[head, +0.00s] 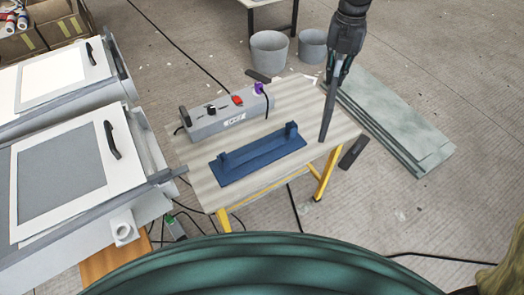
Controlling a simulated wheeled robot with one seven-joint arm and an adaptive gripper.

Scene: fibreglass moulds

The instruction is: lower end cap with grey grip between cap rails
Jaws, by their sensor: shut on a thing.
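My gripper (340,75) is above the right end of a wooden-topped table (290,97). It is shut on a narrow dark grey piece (328,112), seen nearly edge-on, that hangs down steeply. This may be the end cap; its grip is hidden at the jaws. Whether its lower end touches the table is unclear. A blue plate (262,157) with two upright blocks, one near each end, lies on the table to the left of the held piece. I cannot tell for sure whether these blocks are the cap rails.
A grey box (225,118) with a red switch stands behind the blue plate. White moulds (75,165) with black handles are at the left. Grey buckets (269,52) stand behind the table. Flat grey-green sheets (395,120) lie on the floor at right. Cables cross the floor.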

